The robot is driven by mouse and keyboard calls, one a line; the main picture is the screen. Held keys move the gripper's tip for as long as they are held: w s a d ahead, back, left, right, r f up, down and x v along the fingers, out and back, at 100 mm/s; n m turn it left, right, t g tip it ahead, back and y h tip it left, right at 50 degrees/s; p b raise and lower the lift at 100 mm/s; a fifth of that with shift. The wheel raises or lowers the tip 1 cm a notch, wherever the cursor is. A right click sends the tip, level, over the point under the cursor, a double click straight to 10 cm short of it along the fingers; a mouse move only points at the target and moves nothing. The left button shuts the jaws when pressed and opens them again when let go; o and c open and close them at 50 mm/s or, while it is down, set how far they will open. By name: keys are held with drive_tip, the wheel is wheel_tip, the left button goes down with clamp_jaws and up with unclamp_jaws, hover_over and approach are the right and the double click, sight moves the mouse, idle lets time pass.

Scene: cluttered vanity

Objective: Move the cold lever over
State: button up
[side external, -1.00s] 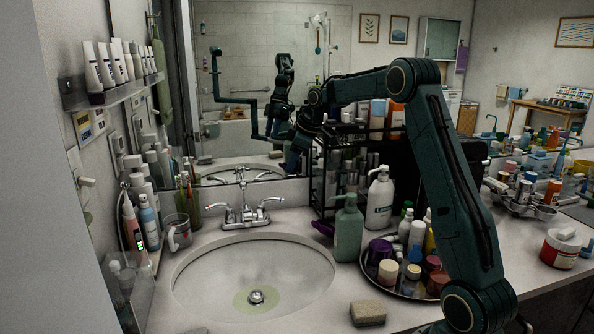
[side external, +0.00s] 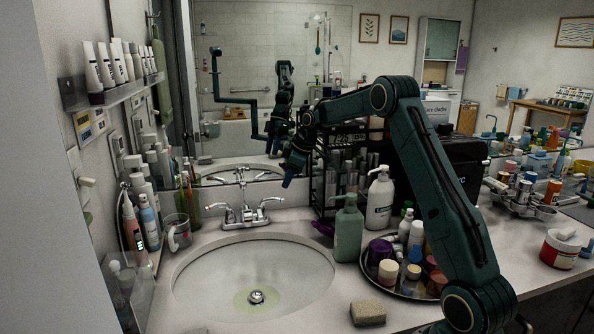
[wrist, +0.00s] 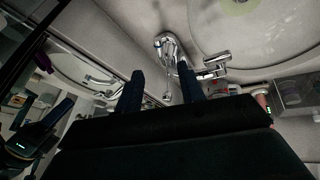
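The chrome faucet (side external: 244,213) stands behind the sink, with a left lever (side external: 212,206) and a right lever (side external: 271,202). No cold marking is readable in the side view. My gripper (side external: 288,183) hangs fingers-down above and slightly right of the right lever, apart from it. In the wrist view, my gripper (wrist: 160,92) has its two dark fingers spread, with nothing held between them. The faucet (wrist: 172,46) shows beyond the fingertips there, partly hidden by the right finger; a lever with a small red mark (wrist: 214,68) points right.
A green pump bottle (side external: 348,228) and a white pump bottle (side external: 379,198) stand right of the faucet. A black rack (side external: 326,180) is just right of my gripper. The sink basin (side external: 205,285) is empty; the mirror is close behind.

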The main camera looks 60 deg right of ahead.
drive_tip(key=x, duration=0.8)
drive_tip(key=shift+f, duration=0.15)
clamp_jaws()
